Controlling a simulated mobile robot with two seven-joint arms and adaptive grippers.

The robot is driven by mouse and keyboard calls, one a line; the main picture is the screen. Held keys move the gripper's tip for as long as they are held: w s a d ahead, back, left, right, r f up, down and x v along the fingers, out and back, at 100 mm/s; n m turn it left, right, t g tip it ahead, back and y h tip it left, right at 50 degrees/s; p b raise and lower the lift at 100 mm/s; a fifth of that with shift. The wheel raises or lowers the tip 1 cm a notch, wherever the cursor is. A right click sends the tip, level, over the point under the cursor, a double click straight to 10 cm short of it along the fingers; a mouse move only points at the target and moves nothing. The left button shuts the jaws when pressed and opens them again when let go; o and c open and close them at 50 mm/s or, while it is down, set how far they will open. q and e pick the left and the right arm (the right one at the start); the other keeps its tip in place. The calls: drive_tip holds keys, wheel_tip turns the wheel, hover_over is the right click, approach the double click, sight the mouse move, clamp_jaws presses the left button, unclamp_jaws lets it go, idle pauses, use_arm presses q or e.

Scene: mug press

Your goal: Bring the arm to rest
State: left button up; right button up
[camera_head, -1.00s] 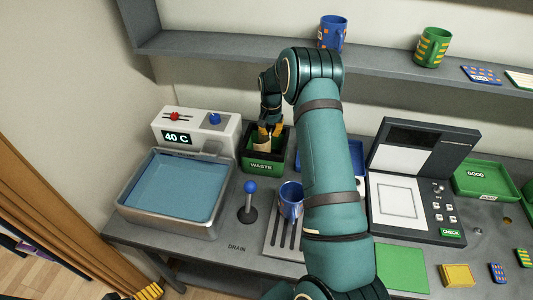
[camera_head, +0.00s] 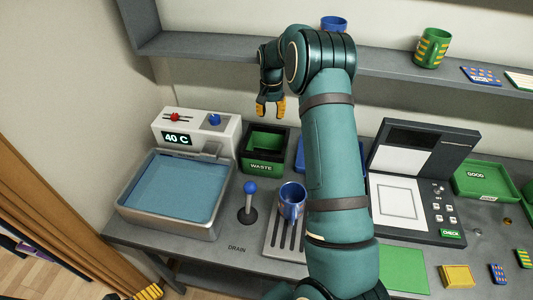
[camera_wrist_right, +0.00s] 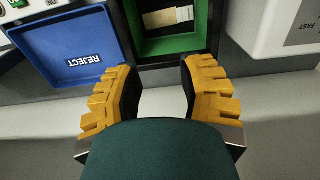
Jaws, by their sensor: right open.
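My right gripper (camera_head: 270,107) is open and empty, raised above the waste bin in the head view. Its yellow fingertips point down. In the right wrist view the two yellow fingers (camera_wrist_right: 158,95) stand wide apart with nothing between them. The waste bin (camera_head: 263,168) is black with a green inside and a "WASTE" label. In the right wrist view, pale flat pieces (camera_wrist_right: 168,17) lie in the green-lined bin. My right arm (camera_head: 335,170) reaches up across the middle of the head view. My left gripper is not clearly seen; only yellow tips show at the bottom left edge (camera_head: 148,292).
A blue mug (camera_head: 291,201) stands on the drain grate. A water basin (camera_head: 175,187) is at left. The shelf (camera_head: 390,72) above bears a green mug (camera_head: 432,48) and a partly hidden blue mug (camera_head: 334,23). A blue reject tray (camera_wrist_right: 75,45) lies beside the bin.

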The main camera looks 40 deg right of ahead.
drive_tip(key=shift+r, duration=1.65)
